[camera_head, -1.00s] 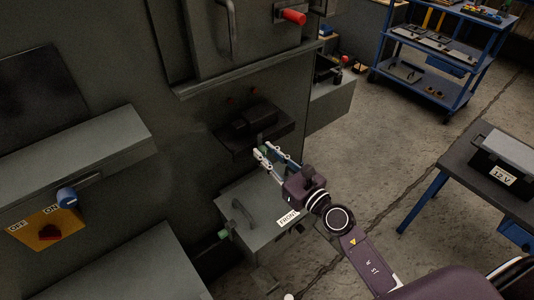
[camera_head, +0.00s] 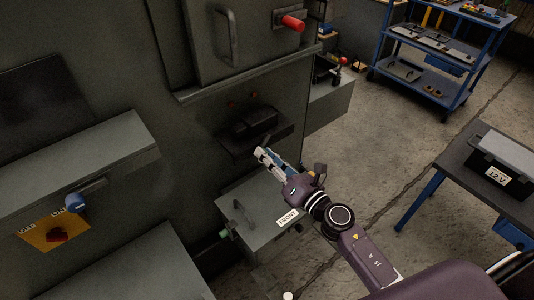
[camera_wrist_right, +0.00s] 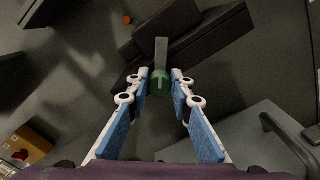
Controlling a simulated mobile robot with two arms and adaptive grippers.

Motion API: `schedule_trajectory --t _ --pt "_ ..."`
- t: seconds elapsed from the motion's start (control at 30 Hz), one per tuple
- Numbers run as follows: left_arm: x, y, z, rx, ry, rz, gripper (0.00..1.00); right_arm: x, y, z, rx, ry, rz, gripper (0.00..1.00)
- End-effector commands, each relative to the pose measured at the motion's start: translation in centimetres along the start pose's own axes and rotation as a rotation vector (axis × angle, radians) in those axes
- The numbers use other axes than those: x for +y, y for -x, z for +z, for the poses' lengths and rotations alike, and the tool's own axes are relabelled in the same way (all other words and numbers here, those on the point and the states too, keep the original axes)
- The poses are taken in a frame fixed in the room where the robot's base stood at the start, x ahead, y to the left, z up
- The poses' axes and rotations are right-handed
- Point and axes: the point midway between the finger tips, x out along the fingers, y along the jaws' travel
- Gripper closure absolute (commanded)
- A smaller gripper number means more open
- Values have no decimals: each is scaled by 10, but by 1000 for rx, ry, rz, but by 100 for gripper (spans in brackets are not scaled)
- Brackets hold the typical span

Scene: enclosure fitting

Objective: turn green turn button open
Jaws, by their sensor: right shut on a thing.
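The green turn button (camera_wrist_right: 159,86) shows in the right wrist view as a round green knob with a pale mark. It sits between the fingertips of my right gripper (camera_wrist_right: 161,79), which is shut on it. A grey bar stands just above the button in that view. In the head view my right gripper (camera_head: 263,153) reaches up-left to the dark block on the grey cabinet, and its fingers hide the button. My left gripper is not in view.
A blue knob (camera_head: 77,203) and a yellow switch plate (camera_head: 40,232) are at left.

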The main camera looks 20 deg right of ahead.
Motion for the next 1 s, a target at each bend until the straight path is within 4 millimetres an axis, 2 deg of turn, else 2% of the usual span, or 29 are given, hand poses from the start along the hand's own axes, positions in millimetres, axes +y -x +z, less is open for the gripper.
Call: schedule_trajectory --t 0.6,1.0 --pt "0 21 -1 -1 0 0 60 -2 0 1 -1 -579 -2 100" --pt "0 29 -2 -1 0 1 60 -3 0 -1 -1 -841 -1 100"
